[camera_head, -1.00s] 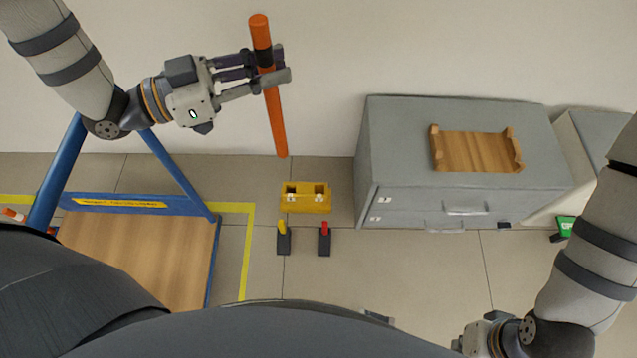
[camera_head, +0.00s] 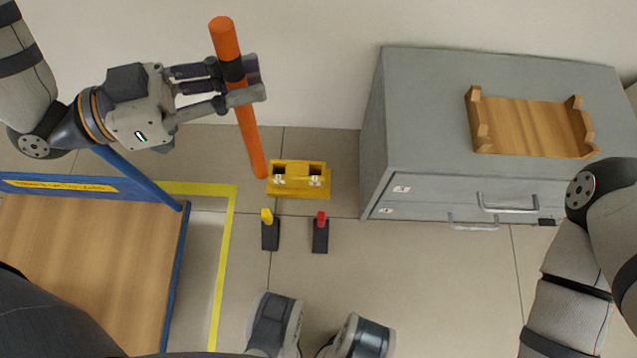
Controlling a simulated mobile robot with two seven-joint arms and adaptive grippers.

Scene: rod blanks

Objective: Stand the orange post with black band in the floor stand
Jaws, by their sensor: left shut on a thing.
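The orange post (camera_head: 248,135) with a black band near its upper end is held nearly upright, leaning a little, in the head view. My left gripper (camera_head: 243,82) is shut on it at and just below the black band. The yellow floor stand (camera_head: 299,191) has two square openings and stands on the floor near the wall. The post's lower end shows just left of the stand in the picture; I cannot tell its height above the floor. My right gripper is out of view; only my right arm shows at the right.
A grey drawer cabinet (camera_head: 420,120) stands right of the stand, with a wooden rack (camera_head: 530,126) on top. Two small black blocks, one with a yellow tip (camera_head: 269,232) and one with a red tip (camera_head: 320,234), are on the floor before the stand. A blue-framed wooden platform (camera_head: 90,250) is at left.

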